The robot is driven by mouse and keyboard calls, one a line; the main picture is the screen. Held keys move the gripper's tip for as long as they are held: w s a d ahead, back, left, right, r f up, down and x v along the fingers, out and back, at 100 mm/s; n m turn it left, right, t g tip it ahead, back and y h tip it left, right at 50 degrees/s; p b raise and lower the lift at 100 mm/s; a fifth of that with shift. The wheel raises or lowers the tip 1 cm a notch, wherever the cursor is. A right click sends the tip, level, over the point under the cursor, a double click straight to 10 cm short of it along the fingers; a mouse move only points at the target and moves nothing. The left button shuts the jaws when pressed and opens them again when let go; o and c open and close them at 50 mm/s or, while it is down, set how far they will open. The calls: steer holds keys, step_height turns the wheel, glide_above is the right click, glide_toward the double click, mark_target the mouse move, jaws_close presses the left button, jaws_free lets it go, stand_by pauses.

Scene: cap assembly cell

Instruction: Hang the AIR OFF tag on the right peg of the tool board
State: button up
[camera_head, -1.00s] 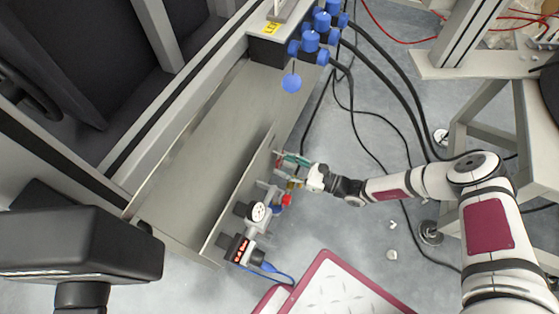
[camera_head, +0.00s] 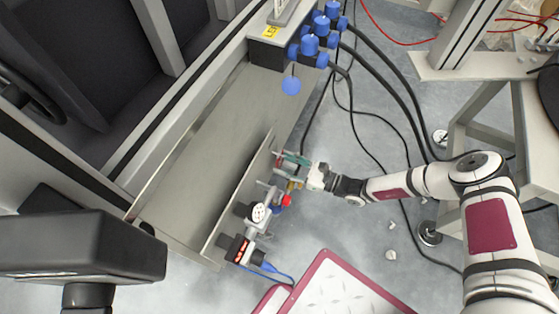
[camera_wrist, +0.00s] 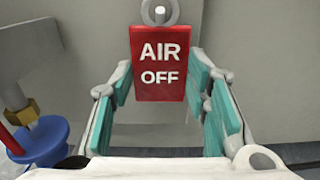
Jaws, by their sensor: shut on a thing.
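The red AIR OFF tag (camera_wrist: 158,64) hangs upright between the teal-padded fingers of my gripper (camera_wrist: 160,88), which are shut on its two side edges. Its pale ring (camera_wrist: 160,12) is at the top edge of the wrist view. A round grey end shows inside the ring, but I cannot tell whether the peg is through it. In the head view my gripper (camera_head: 291,170) is at the near face of the grey tool board (camera_head: 236,197). The tag is only a small red patch there, mostly hidden by the fingers.
A blue knob (camera_wrist: 42,142) with a metal fitting is left of my gripper in the wrist view. A round gauge (camera_head: 259,213) and a red-lit display box (camera_head: 240,250) sit lower along the board. Blue connectors (camera_head: 311,44) with black hoses stand above.

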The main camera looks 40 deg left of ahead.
steer(key=shift+d+r, duration=0.1)
steer(key=shift+r, duration=0.05)
stand_by(0.3)
steer(key=shift+v, duration=2.9)
